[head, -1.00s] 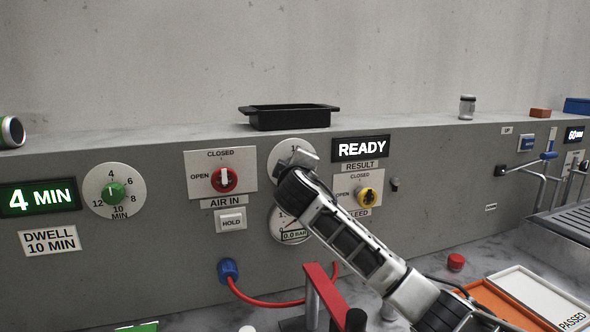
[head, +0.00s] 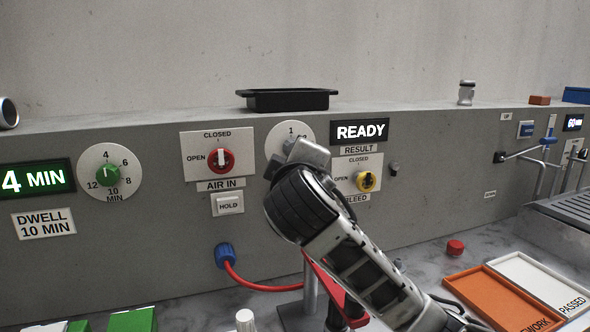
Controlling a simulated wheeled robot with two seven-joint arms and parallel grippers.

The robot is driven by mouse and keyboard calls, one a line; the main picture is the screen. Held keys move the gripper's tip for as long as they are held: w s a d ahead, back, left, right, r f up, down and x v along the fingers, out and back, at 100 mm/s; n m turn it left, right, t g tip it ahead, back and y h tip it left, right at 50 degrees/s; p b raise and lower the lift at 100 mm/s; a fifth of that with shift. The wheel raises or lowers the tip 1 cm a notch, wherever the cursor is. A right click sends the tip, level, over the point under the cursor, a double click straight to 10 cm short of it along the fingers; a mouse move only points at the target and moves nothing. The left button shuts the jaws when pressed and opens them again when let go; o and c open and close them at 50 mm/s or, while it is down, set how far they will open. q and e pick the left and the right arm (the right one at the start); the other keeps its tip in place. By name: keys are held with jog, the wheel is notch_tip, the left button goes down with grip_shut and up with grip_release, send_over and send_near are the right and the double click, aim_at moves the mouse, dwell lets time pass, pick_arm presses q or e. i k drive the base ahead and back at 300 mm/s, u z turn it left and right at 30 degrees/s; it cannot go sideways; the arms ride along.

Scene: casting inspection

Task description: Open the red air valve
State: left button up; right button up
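The red air valve (head: 221,160) is a round red knob with a white handle bar on the AIR IN plate (head: 217,175). Its handle stands upright, towards the CLOSED mark at the top; OPEN is marked to its left. My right gripper (head: 292,160) is in front of the panel, to the right of the valve and apart from it. It covers part of a round gauge (head: 290,132). Its fingers are too foreshortened to show whether they are open. My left gripper is out of the picture.
A HOLD button (head: 228,204) sits under the valve, and a blue hose fitting (head: 226,256) with a red hose is lower down. A yellow bleed valve (head: 367,181) is right of my gripper. A black tray (head: 287,100) stands on the ledge.

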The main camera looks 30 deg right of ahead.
aim_at(220, 160)
jog(key=k, duration=1)
